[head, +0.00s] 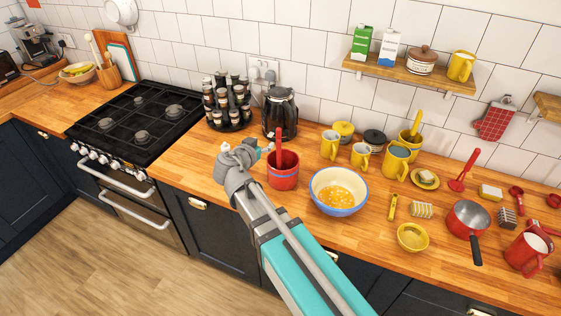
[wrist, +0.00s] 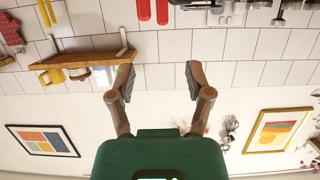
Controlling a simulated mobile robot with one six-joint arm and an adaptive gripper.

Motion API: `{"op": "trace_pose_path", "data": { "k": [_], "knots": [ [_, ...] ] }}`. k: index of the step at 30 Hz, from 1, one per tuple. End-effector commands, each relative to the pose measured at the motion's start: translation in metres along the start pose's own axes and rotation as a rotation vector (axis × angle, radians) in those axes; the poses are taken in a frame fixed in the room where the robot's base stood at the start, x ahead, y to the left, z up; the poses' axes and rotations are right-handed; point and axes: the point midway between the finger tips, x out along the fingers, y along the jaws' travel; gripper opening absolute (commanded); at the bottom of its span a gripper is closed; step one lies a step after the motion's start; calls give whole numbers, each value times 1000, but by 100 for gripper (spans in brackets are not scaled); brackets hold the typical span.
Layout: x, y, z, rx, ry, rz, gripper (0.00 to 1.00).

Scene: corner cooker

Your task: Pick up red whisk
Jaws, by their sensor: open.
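A red handle (head: 278,143) stands up out of a red pot (head: 284,178) on the wooden counter; its lower end is hidden in the pot. Another long red utensil (head: 464,168) leans at the right, beside a yellow saucer. I cannot tell which of these is the whisk. My gripper (wrist: 157,80) is open and empty in the wrist view, with its two fingers wide apart. In the head view, my wrist is just left of the red pot, and the fingers are mostly hidden. Two red handles (wrist: 152,10) show at the top edge of the wrist view.
A white bowl with a blue rim (head: 340,207) stands right of the red pot. A glass kettle (head: 280,112) and a spice rack (head: 227,105) stand behind. Several yellow mugs and a red saucepan (head: 468,217) crowd the right. A wall shelf (head: 410,75) hangs above.

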Motion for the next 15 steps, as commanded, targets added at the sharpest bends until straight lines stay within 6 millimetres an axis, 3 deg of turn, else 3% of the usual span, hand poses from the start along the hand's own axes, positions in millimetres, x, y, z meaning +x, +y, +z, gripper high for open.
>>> {"op": "trace_pose_path", "data": {
  "k": [5, 15],
  "knots": [
    [11, -4, 2, -1, -1, -3, 66],
    [59, -5, 3, -2, 0, -5, 66]
  ]
}}
